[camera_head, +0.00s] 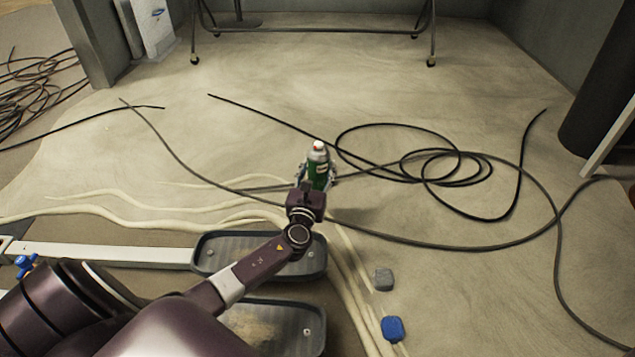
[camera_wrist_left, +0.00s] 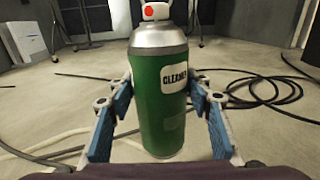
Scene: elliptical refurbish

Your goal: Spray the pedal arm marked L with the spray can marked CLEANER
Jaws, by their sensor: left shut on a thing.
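The green spray can (camera_head: 318,168) has a silver top and a white cap with a red spot. In the left wrist view, the can (camera_wrist_left: 160,115) stands upright and its label reads CLEANER. My left gripper (camera_head: 317,178) is shut around the can's body, with a blue-padded finger on each side. A white pedal arm (camera_head: 110,253) runs from the left edge to a dark grey pedal (camera_head: 205,262), left of and nearer than the can. A second grey pedal (camera_head: 313,335) lies nearer, partly hidden by my left arm. I cannot read an L on either.
Black cables (camera_head: 440,172) loop over the floor right of the can. Pale hoses (camera_head: 110,212) run past the pedals. A grey block (camera_head: 384,279) and a blue one (camera_head: 392,328) lie on the floor at right of the pedals. A wheeled frame (camera_head: 315,31) stands at the back.

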